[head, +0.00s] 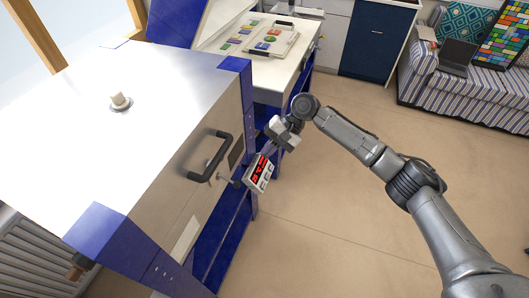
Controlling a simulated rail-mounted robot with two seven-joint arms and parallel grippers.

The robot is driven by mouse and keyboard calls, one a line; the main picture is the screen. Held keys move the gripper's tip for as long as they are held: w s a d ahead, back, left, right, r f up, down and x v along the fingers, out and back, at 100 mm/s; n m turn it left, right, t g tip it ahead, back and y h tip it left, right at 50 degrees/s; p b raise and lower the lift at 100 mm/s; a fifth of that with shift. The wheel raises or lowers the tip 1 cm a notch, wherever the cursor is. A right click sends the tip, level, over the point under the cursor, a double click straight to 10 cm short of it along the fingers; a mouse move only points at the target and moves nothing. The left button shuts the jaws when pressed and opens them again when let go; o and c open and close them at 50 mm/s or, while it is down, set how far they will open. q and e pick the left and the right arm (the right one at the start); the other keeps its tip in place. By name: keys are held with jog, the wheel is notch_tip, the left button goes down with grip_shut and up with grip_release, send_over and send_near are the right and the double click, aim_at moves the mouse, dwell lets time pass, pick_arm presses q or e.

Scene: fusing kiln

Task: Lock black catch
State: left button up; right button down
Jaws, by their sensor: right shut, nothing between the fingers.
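The kiln (110,130) is a large pale metal box with blue corners, filling the left of the head view. Its front door carries a black bar handle (207,158). A small metal latch-like part (227,181) sticks out just below the handle; I cannot tell for sure whether it belongs to the black catch. A dark plate (236,153) is beside the handle. My right gripper (267,147) is shut and empty, in front of the kiln's front face, right of the handle and just above the controller. My left gripper is out of view.
A controller box with a red display (258,173) juts from the kiln front, close under my right gripper. A white worktop (275,85) with a tray of coloured pieces stands behind. A striped sofa (455,98) is at the back right. The floor (330,210) is clear.

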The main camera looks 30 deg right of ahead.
aim_at(239, 182)
jog(key=b+x, duration=0.1)
jog(key=x, duration=0.9)
jog(key=shift+a+f+b, duration=0.35)
jog(key=shift+a+f, duration=0.15)
jog(key=shift+f, duration=0.15)
